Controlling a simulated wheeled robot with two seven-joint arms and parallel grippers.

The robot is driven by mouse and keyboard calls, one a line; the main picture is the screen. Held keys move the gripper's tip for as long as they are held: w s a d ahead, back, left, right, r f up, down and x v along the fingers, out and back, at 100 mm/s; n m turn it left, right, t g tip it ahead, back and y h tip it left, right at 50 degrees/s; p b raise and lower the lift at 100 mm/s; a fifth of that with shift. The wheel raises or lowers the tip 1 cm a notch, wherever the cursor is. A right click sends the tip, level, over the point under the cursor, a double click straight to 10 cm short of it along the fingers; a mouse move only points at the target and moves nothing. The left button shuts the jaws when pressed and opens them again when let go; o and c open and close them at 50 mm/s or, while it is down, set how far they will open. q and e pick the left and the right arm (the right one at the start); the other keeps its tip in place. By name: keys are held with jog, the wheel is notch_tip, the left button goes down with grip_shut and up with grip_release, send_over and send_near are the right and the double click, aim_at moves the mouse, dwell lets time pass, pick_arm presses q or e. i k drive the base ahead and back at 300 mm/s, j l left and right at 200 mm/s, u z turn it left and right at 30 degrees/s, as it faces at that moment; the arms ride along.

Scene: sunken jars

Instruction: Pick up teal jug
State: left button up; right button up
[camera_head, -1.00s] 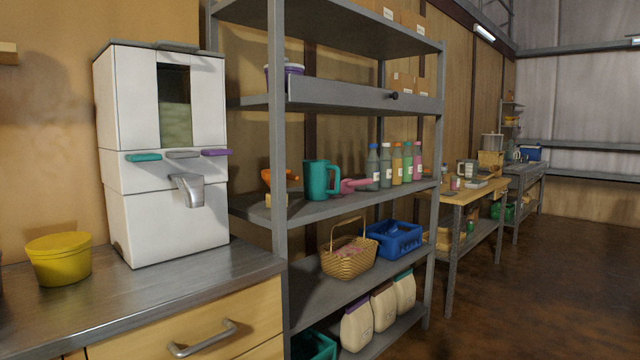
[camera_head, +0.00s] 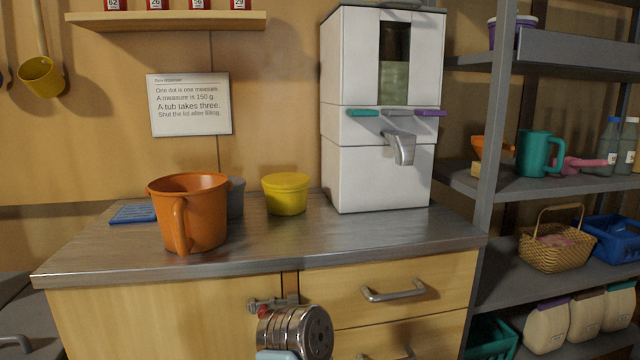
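The teal jug (camera_head: 536,153) stands upright on the middle board of the grey metal shelf rack at the right. Its handle points right, close to a pink handled item (camera_head: 580,165). An orange handled item (camera_head: 490,148) is just to its left.
A metal-topped counter (camera_head: 370,235) holds an orange jug (camera_head: 190,215), a yellow tub (camera_head: 286,193) and a white dispenser (camera_head: 375,170). The rack post (camera_head: 492,120) stands left of the jug. A ringed metal cylinder (camera_head: 295,332), of unclear nature, shows before the cabinet.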

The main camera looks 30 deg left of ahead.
aim_at(534, 147)
jog(key=u, duration=0.6)
jog(key=i+l+u, duration=0.1)
jog(key=l+u, duration=0.95)
jog(key=l, duration=0.2)
